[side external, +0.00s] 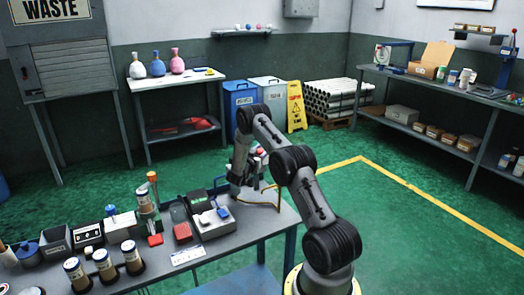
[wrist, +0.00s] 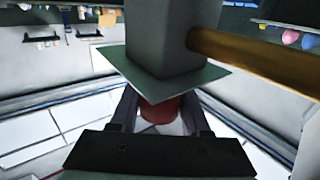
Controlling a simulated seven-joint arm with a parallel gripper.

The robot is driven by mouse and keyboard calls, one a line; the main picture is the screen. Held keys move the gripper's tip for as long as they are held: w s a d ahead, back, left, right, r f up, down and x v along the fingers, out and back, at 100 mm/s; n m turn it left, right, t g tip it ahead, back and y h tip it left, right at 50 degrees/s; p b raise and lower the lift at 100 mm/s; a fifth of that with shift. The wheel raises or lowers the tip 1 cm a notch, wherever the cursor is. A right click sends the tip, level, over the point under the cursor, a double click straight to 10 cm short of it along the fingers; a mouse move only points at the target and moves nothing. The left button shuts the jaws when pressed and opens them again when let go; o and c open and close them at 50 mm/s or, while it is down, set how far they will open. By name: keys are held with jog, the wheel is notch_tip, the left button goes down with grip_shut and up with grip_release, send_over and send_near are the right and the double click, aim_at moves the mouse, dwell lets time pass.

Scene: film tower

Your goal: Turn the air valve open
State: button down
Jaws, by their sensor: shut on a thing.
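My gripper (side external: 243,180) is at the right end of the near workbench (side external: 290,215), beside a thin yellow-brown pipe (side external: 279,198). In the wrist view my gripper (wrist: 163,112) has its two dark fingers closed on either side of a round red part (wrist: 168,108), which looks like the air valve's knob. A grey square plate and block (wrist: 175,75) cover the upper part of it. A brown pipe (wrist: 260,55) runs off to the right from the block. The valve's turn angle cannot be told.
Blue and white bins (side external: 240,97) stand behind. The green floor at right is clear.

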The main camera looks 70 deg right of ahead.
jog(key=shift+c, duration=1.8)
grip_release()
jog(key=shift+a, duration=0.1)
jog(key=w+a, duration=0.1)
jog(key=a, duration=1.2)
jog(key=shift+w+a, duration=0.3)
jog(key=shift+w, duration=0.1)
